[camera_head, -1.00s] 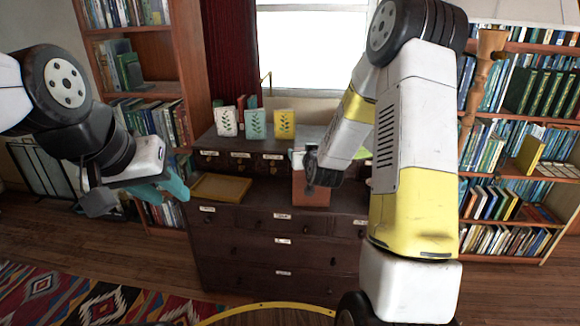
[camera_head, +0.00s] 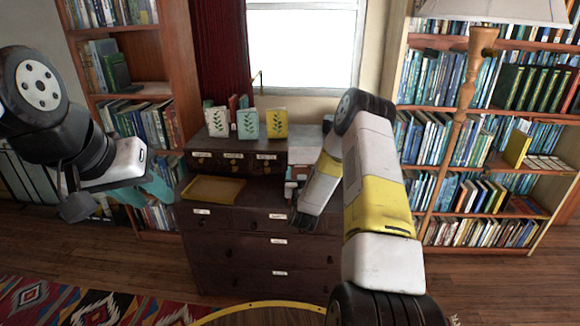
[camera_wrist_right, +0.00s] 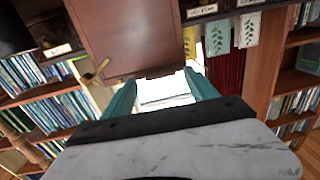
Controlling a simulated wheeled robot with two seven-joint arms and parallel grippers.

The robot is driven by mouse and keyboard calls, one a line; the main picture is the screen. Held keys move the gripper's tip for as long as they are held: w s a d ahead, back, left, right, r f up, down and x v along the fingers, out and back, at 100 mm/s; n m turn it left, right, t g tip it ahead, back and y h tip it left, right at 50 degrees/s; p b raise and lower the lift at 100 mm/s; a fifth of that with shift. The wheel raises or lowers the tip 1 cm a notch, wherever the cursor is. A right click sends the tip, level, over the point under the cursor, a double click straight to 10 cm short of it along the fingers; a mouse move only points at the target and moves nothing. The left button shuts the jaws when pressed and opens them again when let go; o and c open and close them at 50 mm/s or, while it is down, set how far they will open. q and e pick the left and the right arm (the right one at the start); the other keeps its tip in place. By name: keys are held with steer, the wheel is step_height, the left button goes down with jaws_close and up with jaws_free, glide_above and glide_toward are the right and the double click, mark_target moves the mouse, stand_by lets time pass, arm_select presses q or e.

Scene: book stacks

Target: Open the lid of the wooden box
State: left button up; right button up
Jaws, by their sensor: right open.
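A reddish-brown wooden panel with a brass fitting, apparently part of the wooden box (camera_wrist_right: 125,38), fills the upper middle of the right wrist view. In the head view the box's place on the dark dresser is mostly hidden behind my right arm. My right gripper (camera_wrist_right: 163,88) is open and empty, its teal fingers spread beside the panel's edge; I cannot tell whether one touches it. My left gripper (camera_head: 158,188) hangs at the left, away from the box, and its jaw opening is unclear.
The dark dresser (camera_head: 235,248) carries a yellowish tray (camera_head: 212,188) and three leaf-patterned books, including a yellow one (camera_head: 277,123). Bookcases stand on both sides. A floor lamp (camera_head: 458,125) stands at the right. A patterned rug (camera_head: 90,300) lies at the lower left.

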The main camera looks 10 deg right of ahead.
steer(key=shift+x, duration=0.85)
jaws_close()
